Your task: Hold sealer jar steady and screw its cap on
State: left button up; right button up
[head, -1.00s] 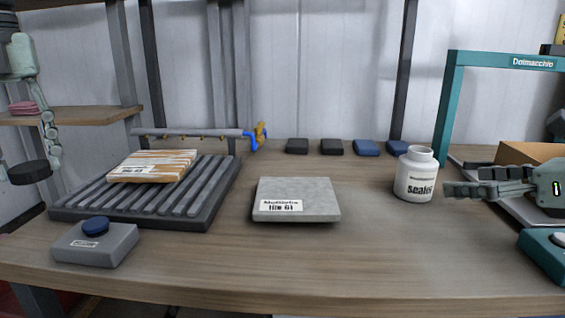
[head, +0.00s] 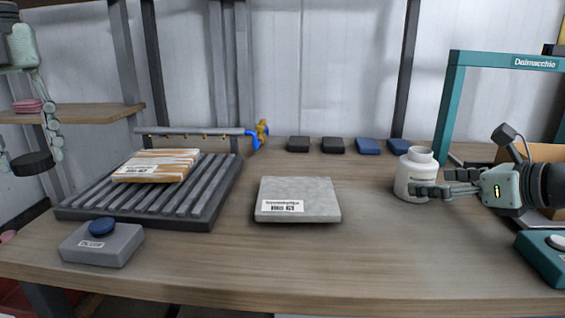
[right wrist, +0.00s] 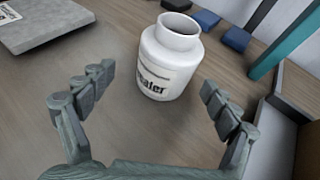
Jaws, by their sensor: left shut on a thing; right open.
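The white sealer jar (head: 404,165) stands upright on the bench, right of centre, with its mouth open and uncapped. It also shows in the right wrist view (right wrist: 172,62), ahead of my fingers. My right gripper (head: 425,190) is open and empty, its fingers overlapping the jar's lower front in the head view. In the right wrist view its fingers (right wrist: 158,80) are spread to either side, with the jar between and beyond the tips. My left gripper (head: 45,158), at the far left, is shut on a black round cap (head: 30,165), held level, well away from the jar.
A grey tile (head: 297,200) lies mid-bench. A ribbed rack (head: 200,205) bears a striped tile (head: 156,166). A grey box with a blue button (head: 102,243) sits at front left. Dark and blue blocks (head: 333,146) line the back. A teal frame (head: 447,100) stands right.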

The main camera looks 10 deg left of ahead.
aim_at(421, 150)
jog(key=x, duration=0.1)
jog(key=p+x, duration=0.1)
jog(key=x, duration=0.3)
jog(key=shift+w+d+r, duration=0.15)
jog(key=shift+w+d, duration=0.05)
jog(key=shift+w, duration=0.15)
jog(key=c, duration=1.5)
jog(key=shift+o, duration=0.2)
notch_tip(421, 150, up, 10)
jog(key=shift+r, duration=0.1)
